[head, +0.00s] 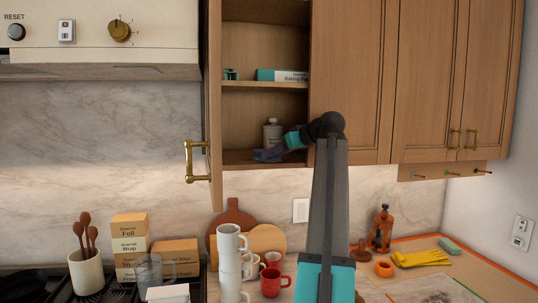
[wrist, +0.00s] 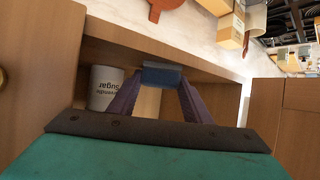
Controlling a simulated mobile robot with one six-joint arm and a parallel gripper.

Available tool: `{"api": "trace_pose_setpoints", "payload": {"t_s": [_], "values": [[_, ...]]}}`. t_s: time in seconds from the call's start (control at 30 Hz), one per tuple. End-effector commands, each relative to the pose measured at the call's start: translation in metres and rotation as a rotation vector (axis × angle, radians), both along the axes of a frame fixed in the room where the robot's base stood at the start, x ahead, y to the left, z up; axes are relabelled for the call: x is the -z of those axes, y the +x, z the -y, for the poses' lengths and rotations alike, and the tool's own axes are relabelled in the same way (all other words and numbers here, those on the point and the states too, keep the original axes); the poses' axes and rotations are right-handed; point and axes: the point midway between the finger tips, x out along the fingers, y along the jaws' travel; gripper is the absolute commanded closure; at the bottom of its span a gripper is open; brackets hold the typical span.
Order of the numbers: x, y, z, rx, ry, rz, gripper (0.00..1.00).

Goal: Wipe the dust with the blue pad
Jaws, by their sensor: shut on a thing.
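My gripper (head: 272,153) reaches into the open wall cabinet, low over its bottom shelf (head: 237,158). In the wrist view my gripper (wrist: 160,84) has its purple fingers closed on the blue pad (wrist: 162,76). The pad is at or just above the shelf board; I cannot tell whether it touches. In the head view the pad is hard to tell apart from the fingers. I cannot make out any dust in either view.
A sugar canister (wrist: 104,90) stands on the bottom shelf close beside my gripper. A baking paper box (head: 282,75) lies on the shelf above. The cabinet door (head: 215,110) stands open at the left. White mugs (head: 229,260) are stacked on the counter below.

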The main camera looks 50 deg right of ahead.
Motion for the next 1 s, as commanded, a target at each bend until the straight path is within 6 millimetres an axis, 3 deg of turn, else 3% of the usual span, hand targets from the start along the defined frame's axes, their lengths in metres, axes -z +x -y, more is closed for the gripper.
{"api": "trace_pose_setpoints", "payload": {"t_s": [0.03,0.73,1.0], "values": [[-0.006,-0.015,0.026,0.052,-0.021,-0.002,0.82],[-0.013,-0.016,0.027,0.052,-0.024,-0.002,0.82],[-0.014,-0.008,0.018,0.052,-0.025,-0.001,0.82]]}}
